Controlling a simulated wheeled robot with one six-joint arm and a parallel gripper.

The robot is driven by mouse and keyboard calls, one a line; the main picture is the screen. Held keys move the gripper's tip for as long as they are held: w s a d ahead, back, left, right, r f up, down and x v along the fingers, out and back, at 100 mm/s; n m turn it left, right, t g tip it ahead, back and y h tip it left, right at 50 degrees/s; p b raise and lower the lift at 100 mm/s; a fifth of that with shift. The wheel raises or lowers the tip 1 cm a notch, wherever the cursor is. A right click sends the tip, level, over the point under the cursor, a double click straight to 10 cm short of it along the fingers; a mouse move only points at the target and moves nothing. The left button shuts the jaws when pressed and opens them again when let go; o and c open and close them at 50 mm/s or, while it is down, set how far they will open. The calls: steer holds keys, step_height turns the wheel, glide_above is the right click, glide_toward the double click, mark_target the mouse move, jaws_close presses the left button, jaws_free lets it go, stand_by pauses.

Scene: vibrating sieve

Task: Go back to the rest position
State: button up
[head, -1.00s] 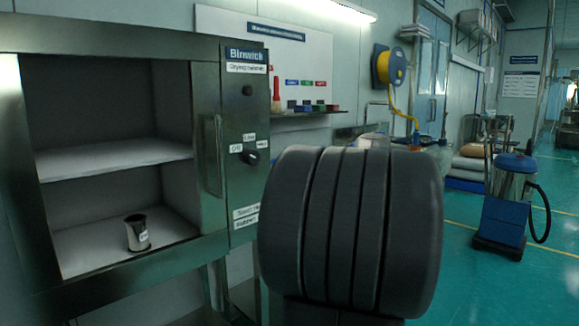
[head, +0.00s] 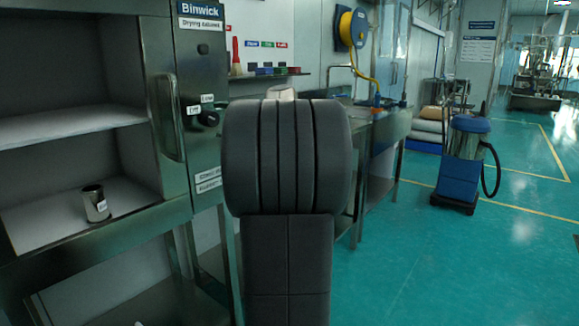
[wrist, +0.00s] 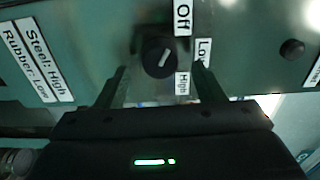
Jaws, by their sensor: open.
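My gripper (wrist: 158,82) is open and empty in the wrist view, its two fingers pointing at the control panel. A black round knob (wrist: 158,58) with a white mark shows between and beyond the fingertips; I see no finger gripping it, and cannot tell if one touches. Labels "Off", "Low" and "High" surround the knob, and its mark slants up and right in that view. In the head view the knob (head: 208,118) is on the panel of the drying cabinet (head: 196,150). My dark arm fills the middle there and hides my gripper.
The open cabinet holds a labelled metal cup (head: 95,204) on its lower level. A vertical handle (head: 168,118) sticks out left of the panel. A steel table (head: 385,130) stands behind my arm. A blue vacuum cleaner (head: 465,160) stands right; the green floor before it is clear.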

steer(key=shift+x, duration=1.15)
